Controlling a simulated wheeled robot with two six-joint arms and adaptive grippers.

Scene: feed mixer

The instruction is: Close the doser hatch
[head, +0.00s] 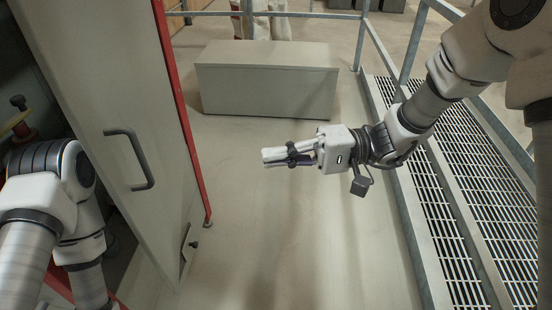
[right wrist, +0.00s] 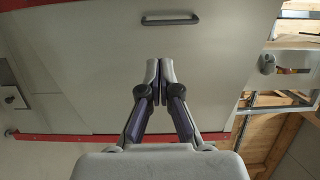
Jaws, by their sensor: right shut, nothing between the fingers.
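The doser hatch (head: 105,95) is a large beige-grey panel at the left of the head view, with a dark bar handle (head: 131,160). It stands at an angle, with a dark space behind its left side. In the right wrist view a beige panel with a bar handle (right wrist: 171,19) faces the camera; it looks like the same hatch. My right gripper (head: 265,157) is shut and empty, pointing left towards the hatch, apart from the handle. Its closed fingertips (right wrist: 159,68) also show in the right wrist view. My left arm is at the left edge; its gripper is not visible.
A red edge strip (head: 182,110) runs down beside the hatch. A low grey box (head: 267,85) stands on the floor at the back. Metal railing (head: 409,50) and floor grating (head: 490,190) lie at the right. The middle floor is clear.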

